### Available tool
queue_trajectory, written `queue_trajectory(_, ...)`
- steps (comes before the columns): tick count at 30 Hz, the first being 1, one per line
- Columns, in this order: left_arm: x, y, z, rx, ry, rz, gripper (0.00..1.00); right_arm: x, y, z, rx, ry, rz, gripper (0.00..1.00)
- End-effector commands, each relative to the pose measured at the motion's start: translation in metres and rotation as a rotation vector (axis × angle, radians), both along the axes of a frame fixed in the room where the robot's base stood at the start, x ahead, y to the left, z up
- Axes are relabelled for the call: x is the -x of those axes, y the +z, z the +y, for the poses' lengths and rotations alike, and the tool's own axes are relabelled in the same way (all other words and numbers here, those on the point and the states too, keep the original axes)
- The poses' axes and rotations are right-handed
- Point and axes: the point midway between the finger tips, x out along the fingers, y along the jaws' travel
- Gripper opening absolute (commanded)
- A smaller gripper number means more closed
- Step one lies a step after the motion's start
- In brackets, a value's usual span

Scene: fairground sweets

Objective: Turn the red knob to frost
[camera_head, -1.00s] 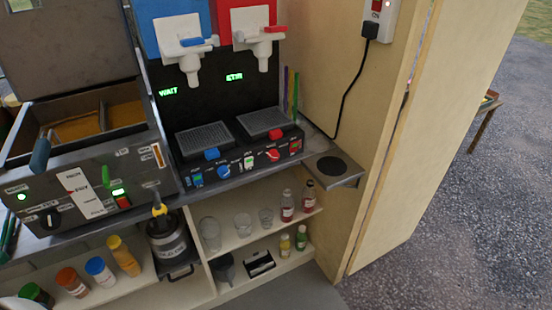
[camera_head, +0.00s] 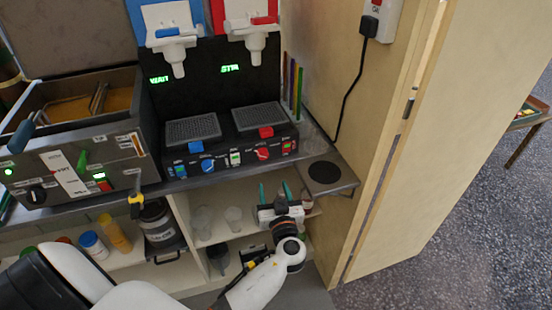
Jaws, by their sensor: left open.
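The red knob (camera_head: 263,153) sits on the right half of the black slush machine's front panel (camera_head: 220,160), between small lit switches. Its pointer and the lettering around it are too small to read. My left gripper (camera_head: 275,190) is open and empty, its teal fingertips pointing up toward the panel. In the picture it is below and slightly right of the red knob, apart from it, in front of the shelf. My right gripper is not in view.
A blue knob (camera_head: 207,165) sits on the panel's left half. A fryer (camera_head: 75,165) stands left, a wooden wall (camera_head: 345,90) right. Glasses (camera_head: 233,215) stand on the shelf below.

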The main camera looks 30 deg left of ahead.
Motion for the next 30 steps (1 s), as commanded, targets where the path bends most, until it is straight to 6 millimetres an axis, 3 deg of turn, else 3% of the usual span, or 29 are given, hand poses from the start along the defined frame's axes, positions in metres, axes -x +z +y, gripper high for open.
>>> queue_trajectory(9,-0.033,0.006,0.031,-0.006,0.003,-0.01,0.53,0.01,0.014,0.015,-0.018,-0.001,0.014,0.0)
queue_trajectory(18,-0.073,0.004,0.069,-0.003,0.003,-0.009,0.53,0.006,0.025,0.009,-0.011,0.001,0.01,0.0)
queue_trajectory(30,-0.087,0.002,0.082,-0.001,0.002,-0.007,0.53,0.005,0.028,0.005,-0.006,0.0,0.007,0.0)
